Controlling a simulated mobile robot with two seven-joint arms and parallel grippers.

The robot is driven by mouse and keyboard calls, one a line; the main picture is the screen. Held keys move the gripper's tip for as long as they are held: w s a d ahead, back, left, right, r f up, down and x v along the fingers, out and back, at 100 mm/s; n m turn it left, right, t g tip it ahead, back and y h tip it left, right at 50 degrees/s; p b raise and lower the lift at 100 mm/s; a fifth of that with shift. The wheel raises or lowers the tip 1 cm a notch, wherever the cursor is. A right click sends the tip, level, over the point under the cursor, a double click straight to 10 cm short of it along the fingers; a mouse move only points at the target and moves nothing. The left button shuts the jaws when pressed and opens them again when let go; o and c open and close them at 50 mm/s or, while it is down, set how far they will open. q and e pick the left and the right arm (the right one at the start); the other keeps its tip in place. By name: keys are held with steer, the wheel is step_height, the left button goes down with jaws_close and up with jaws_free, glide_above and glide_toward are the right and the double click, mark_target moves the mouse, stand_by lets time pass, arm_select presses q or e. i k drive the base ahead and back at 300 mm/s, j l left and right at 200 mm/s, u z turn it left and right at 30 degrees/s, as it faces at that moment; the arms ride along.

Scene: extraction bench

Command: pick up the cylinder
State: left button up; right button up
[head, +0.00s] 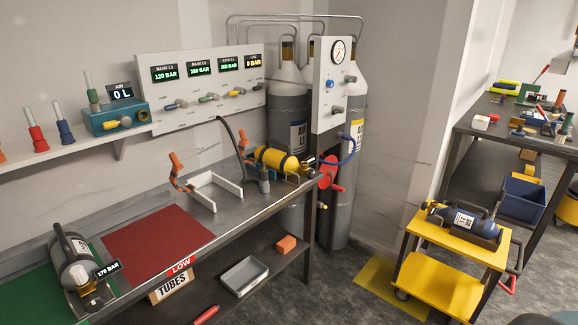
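Several cylinders are in the head view. A yellow cylinder (277,159) with a dark band lies on its side at the bench's right end, near a white panel. A grey cylinder (73,259) lies at the bench's left end beside a 170 BAR display (108,270). A dark blue cylinder (463,223) with a white label lies on a yellow cart (436,280) at right. Large grey cylinders (350,180) stand upright behind the bench, partly hidden by a gauge panel (337,90). The picture does not tell which cylinder is meant. Neither gripper shows.
The bench (250,205) holds a red mat (155,243), a green mat (50,300) and an empty white cradle (205,188) with orange-tipped arms. A cluttered table (475,125) stands at right.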

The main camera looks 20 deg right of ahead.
mark_target(287, 164)
steer(key=i+l+z, duration=0.35)
steer(key=l, duration=0.2)
steer(key=i+l+z, duration=0.4)
steer(key=i+j+z, duration=0.35)
steer(key=i, duration=0.2)
steer(key=i+j+z, duration=0.35)
steer(key=i+j, duration=0.15)
steer(key=i, duration=0.25)
